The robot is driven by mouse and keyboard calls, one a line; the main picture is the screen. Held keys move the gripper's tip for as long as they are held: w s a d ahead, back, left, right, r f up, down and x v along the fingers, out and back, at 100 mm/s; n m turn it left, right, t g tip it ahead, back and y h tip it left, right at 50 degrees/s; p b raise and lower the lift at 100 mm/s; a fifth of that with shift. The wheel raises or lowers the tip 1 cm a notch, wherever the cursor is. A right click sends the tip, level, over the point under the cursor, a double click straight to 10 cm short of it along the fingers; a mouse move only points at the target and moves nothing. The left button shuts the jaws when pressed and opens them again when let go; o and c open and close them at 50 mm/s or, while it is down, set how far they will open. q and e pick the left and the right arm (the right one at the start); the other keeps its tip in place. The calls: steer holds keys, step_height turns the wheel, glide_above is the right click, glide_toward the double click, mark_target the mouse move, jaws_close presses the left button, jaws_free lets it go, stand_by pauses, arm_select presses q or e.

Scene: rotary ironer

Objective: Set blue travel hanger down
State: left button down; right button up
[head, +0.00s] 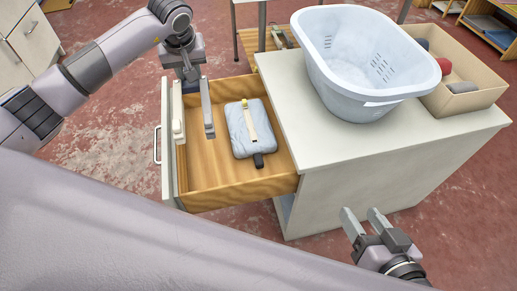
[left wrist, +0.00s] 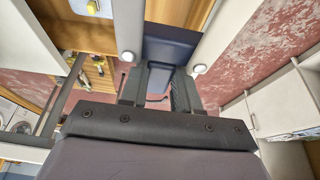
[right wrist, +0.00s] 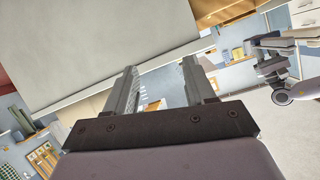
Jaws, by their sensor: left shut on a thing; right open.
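My left gripper (head: 187,68) is over the open drawer (head: 225,195), pointing down, near the drawer's front. It is shut on the blue travel hanger (left wrist: 172,48), a dark blue piece beyond the fingers in the left wrist view. In the head view the hanger is mostly hidden by the gripper. Two pale bars (head: 208,108) show below the gripper; I cannot tell whether both belong to the hanger. My right gripper (head: 362,220) is open and empty, low in front of the cabinet.
A light blue folded bundle with a cream strap (head: 240,128) lies in the drawer, right of my left gripper. Bare wood surrounds it. On the cabinet top (head: 300,125) stand a pale blue laundry basket (head: 365,90) and a beige box (head: 470,102) with several rolled items.

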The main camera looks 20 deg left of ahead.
arm_select(q)
steer(key=shift+w+a+f, duration=0.1)
steer(key=shift+w+f, duration=0.05)
steer(key=shift+f, duration=0.1)
steer(key=shift+f+b, duration=0.3)
step_height(320, 180, down, 9)
steer(key=b, duration=0.5)
glide_toward(202, 126)
steer(key=shift+w+f, duration=0.2)
steer(key=shift+w, duration=0.1)
step_height(202, 126, down, 5)
steer(key=shift+f+b, duration=0.15)
steer(key=shift+b, duration=0.7)
steer(key=c, duration=0.7)
jaws_free()
steer(key=shift+c, duration=0.2)
arm_select(e)
steer(key=shift+d+f+n+t, duration=0.3)
steer(key=shift+f+n+t, duration=0.25)
steer(key=shift+t, duration=0.45)
steer(key=shift+r, duration=0.1)
